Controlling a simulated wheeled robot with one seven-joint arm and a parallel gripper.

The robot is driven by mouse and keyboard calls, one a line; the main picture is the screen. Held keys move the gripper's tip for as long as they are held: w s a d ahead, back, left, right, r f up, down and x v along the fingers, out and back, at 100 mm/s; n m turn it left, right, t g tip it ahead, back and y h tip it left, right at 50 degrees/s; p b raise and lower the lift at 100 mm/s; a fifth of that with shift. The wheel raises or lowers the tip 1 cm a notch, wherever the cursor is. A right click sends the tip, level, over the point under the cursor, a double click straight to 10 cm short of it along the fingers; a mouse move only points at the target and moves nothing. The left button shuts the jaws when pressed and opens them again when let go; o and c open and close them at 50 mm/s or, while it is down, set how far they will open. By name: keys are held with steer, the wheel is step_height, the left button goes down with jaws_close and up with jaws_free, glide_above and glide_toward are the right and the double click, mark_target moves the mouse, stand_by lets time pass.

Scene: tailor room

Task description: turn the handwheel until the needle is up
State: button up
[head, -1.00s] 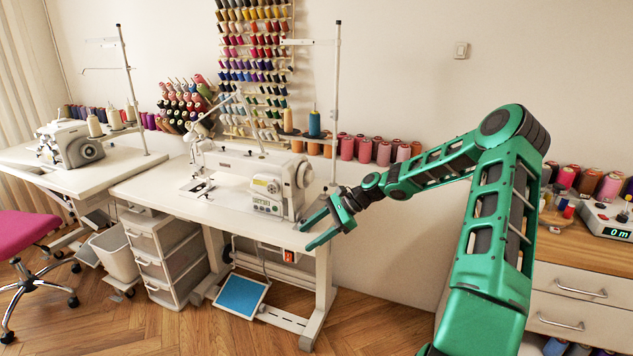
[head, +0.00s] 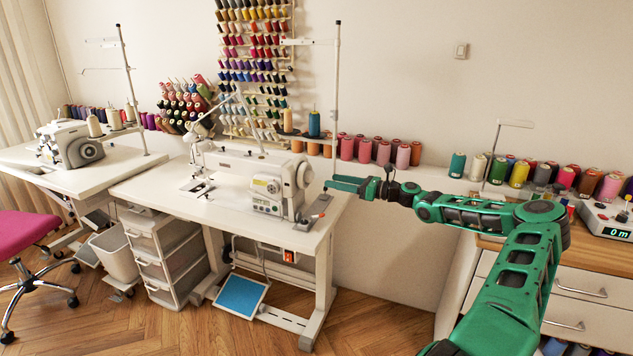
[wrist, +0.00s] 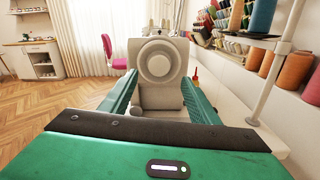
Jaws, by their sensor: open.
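The white sewing machine (head: 240,182) stands on its white table (head: 140,190). Its handwheel (head: 304,174) is at the right end of the machine in the head view. In the wrist view the round handwheel (wrist: 158,64) faces me, nearly centred between the fingers. My gripper (head: 332,184) is open and empty, level with the handwheel and just right of it. Its two green fingers (wrist: 157,85) appear on either side of the wheel in the wrist view; I cannot tell whether they touch it. The needle, at the machine's left end, is too small to judge.
A thread stand pole (head: 335,110) rises just behind my gripper, and it shows at the right of the wrist view (wrist: 272,70). Thread cones (head: 375,151) line the wall ledge. A second sewing machine (head: 70,145) is at the left. The floor right of the table is clear.

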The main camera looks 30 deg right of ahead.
mark_target(313, 177)
steer(key=x, duration=0.7)
steer(key=shift+w+a, duration=0.15)
steer(key=shift+w, duration=0.1)
steer(key=c, duration=1.1)
